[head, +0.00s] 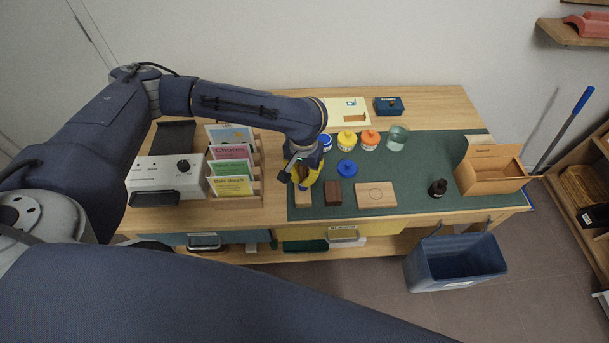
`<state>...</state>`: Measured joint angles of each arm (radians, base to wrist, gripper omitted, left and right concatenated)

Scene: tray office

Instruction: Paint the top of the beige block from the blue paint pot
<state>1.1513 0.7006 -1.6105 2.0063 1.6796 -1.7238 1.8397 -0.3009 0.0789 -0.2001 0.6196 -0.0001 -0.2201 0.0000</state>
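The beige block (304,198) lies near the front left of the green mat, partly hidden by my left gripper. My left gripper (303,178) points down just above or at that block. Something yellow shows at its fingers; I cannot tell what it is, or whether the fingers are open or shut. The blue paint pot (326,143) stands behind the gripper, partly covered by my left arm. A round blue lid (347,169) lies on the mat in front of the pots. No brush can be made out clearly. My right gripper is not in view.
A dark brown block (333,192) and a wooden board (376,195) lie right of the beige block. A yellow pot (347,139), an orange pot (370,140) and a glass jar (398,138) stand behind. A card rack (258,185) is close on the left.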

